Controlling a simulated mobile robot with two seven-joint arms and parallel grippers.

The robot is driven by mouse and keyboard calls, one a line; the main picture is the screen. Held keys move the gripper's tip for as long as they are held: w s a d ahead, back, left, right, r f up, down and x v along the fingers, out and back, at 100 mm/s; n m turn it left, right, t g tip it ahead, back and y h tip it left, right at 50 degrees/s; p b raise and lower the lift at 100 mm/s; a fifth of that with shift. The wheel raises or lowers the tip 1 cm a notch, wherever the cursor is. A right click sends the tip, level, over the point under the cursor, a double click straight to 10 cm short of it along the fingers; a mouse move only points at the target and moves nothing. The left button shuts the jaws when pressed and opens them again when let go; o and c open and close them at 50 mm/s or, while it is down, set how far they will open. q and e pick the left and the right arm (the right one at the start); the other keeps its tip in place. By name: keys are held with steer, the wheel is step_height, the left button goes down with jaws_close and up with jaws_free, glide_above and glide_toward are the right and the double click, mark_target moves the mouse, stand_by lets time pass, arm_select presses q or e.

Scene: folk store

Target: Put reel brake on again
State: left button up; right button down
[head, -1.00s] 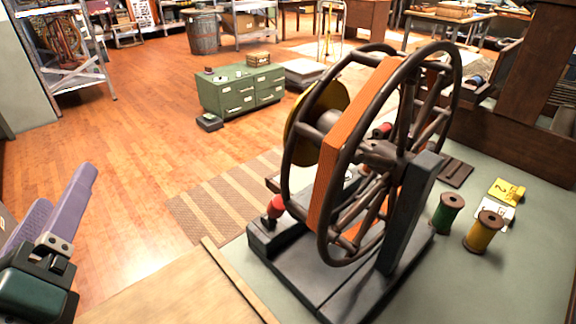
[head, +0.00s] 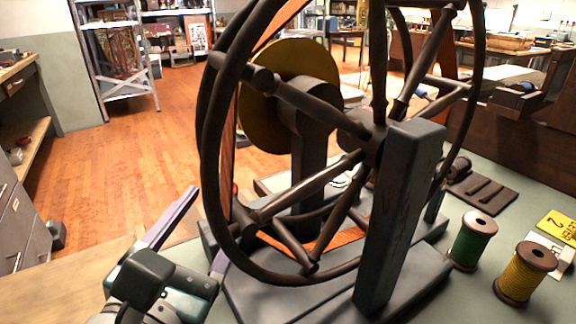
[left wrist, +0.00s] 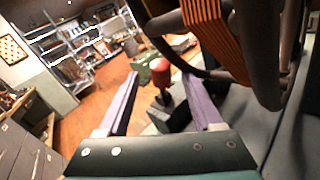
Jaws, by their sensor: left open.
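The reel (head: 375,135) is a large dark spoked wheel with an orange band, on a dark base (head: 395,285) on the table. A red-knobbed lever (left wrist: 163,78), likely the brake, stands upright at the base's far left. In the head view the wheel hides most of it; only a bit of red (head: 235,188) shows. My left gripper (head: 207,224) is open at the reel's left, partly behind the wheel rim. In the left wrist view its purple fingers (left wrist: 160,84) point toward the red knob, which appears between them; contact cannot be told. My right gripper is not in view.
The wheel rim and orange band (left wrist: 215,40) are close at the right of my left gripper. A green spool (head: 472,243) and a yellow spool (head: 524,276) stand on the table at right, near a yellow card (head: 560,228). Open floor (head: 110,150) lies left.

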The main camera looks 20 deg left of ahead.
arm_select(q)
steer(key=shift+w+a, duration=0.1)
steer(key=shift+w, duration=1)
steer(key=shift+c, duration=0.4)
jaws_close()
